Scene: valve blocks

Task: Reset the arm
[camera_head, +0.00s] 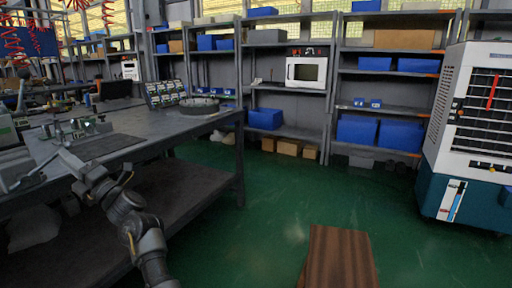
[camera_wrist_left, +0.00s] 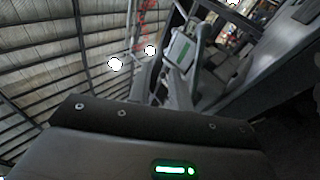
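My left arm reaches up from the bottom left of the head view, beside the workbench (camera_head: 175,122). Its gripper (camera_head: 55,165) is at the bench's near left edge, small and partly lost against the dark surface. In the left wrist view two grey fingers (camera_wrist_left: 164,85) stand apart, with no held object clear between them. A metal fixture with small upright parts (camera_head: 78,130) stands on the bench beyond the gripper. My right gripper is not in view.
A round grey tray (camera_head: 199,106) and a rack of small parts (camera_head: 165,94) are on the bench. Shelves with blue bins (camera_head: 357,130) line the back. A white and teal machine (camera_head: 470,130) stands right. A brown wooden surface (camera_head: 340,258) is at the bottom. Green floor (camera_head: 275,195) is clear between.

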